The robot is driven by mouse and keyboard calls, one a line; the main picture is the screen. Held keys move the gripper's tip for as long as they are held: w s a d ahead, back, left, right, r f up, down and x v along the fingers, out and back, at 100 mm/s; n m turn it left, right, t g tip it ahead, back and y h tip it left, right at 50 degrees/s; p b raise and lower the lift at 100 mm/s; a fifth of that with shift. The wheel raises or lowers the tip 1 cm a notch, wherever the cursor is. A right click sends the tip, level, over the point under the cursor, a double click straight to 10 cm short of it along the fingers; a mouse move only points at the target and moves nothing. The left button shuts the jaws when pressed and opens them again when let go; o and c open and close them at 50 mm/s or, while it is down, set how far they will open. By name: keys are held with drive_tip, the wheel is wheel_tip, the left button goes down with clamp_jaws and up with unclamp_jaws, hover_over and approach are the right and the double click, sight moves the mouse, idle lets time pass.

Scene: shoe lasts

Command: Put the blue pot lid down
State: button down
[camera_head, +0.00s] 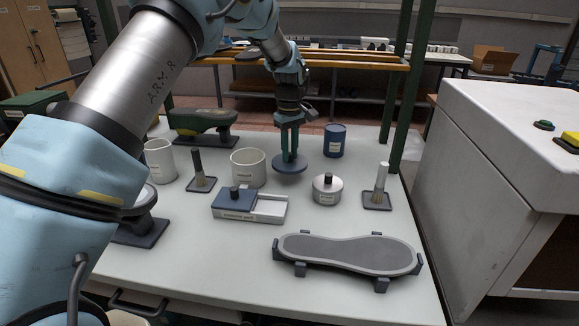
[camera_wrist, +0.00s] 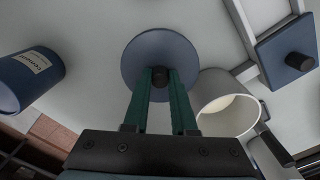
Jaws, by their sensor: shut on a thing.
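The blue pot lid (camera_head: 290,165) is a flat dark-blue disc with a small dark knob. My gripper (camera_head: 289,158) points down over the middle of the white table and is shut on the knob. In the wrist view the lid (camera_wrist: 138,58) lies beyond the green fingers (camera_wrist: 160,75), which close on its knob from both sides. The lid looks level and close to the table top, but I cannot tell whether it touches. A white pot (camera_head: 248,167) stands open just left of the lid and also shows in the wrist view (camera_wrist: 228,108).
A blue labelled canister (camera_head: 335,141) stands behind right of the lid. A grey round container (camera_head: 327,189) is in front right. A blue-lidded box (camera_head: 234,203) is in front left. A shoe-sole plate (camera_head: 345,254) lies at the front. A green post (camera_head: 404,95) rises at the right.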

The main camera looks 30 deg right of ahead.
sight(290, 161)
drive_tip(key=shift+f+p, duration=0.75)
drive_tip(key=shift+f, duration=1.85)
drive_tip(key=shift+f, duration=0.15)
drive_tip(key=c, duration=0.7)
unclamp_jaws()
wheel_tip(290, 161, up, 12)
drive_tip(key=b, duration=0.3)
drive_tip(key=shift+r, duration=0.2)
